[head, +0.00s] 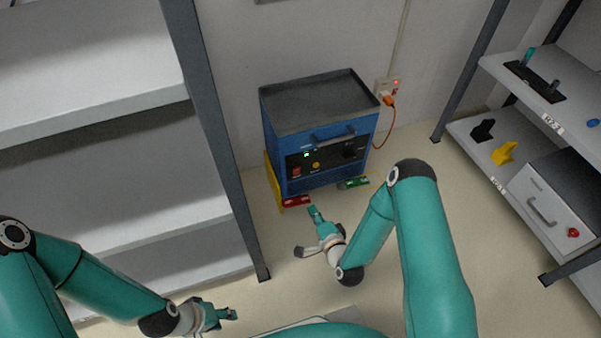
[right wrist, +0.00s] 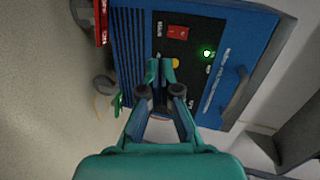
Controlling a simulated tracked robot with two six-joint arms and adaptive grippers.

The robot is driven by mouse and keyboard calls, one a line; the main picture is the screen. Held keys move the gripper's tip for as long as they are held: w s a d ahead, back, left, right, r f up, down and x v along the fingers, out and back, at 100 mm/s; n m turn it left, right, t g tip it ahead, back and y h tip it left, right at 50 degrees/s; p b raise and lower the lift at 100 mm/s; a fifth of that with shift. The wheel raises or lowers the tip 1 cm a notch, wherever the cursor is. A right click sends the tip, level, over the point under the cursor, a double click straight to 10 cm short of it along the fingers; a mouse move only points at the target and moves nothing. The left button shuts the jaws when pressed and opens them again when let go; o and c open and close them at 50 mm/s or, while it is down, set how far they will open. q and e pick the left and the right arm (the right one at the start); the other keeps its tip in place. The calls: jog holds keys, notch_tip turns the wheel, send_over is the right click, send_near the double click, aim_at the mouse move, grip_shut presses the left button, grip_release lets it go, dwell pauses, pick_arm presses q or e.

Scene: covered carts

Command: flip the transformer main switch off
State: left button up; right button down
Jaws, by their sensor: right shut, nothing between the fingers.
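The transformer (head: 290,140) is a blue box with a black front panel, standing on the floor against the wall; it also fills the upper right wrist view (right wrist: 133,45). Its red main switch (head: 297,171) is at the panel's left, marked MAIN in the right wrist view (right wrist: 178,32). I cannot tell the rocker's position. A green lamp (head: 306,154) is lit. My right gripper (head: 314,211) is shut and empty, in front of the transformer; in the right wrist view its fingertips (right wrist: 160,70) overlap the yellow button, off the switch. My left gripper (head: 229,314) is low, far from the transformer.
A red item (head: 296,201) and a green item (head: 353,183) lie by the transformer's base. An orange plug (head: 388,99) with a red cord is in the wall socket. Shelves stand left (head: 215,100) and right (head: 468,75). Floor between them is mostly clear.

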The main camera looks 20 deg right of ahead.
aim_at(297, 171)
jog(key=shift+w+d+r+m+t, duration=0.2)
jog(key=shift+d+r+m+t, duration=0.25)
jog(key=shift+r+m, duration=0.2)
jog(key=shift+f, duration=0.1)
jog(key=b+x, duration=0.1)
jog(key=x, duration=0.3)
jog(key=b+x, duration=0.2)
jog(key=x, duration=0.2)
jog(key=b+x, duration=0.1)
jog(key=x, duration=0.3)
jog(key=shift+w+r, duration=0.35)
jog(key=shift+w, duration=0.05)
jog(key=shift+w+r+b, duration=0.15)
jog(key=shift+w+b, duration=0.15)
jog(key=shift+w, duration=0.35)
jog(key=shift+w, duration=0.1)
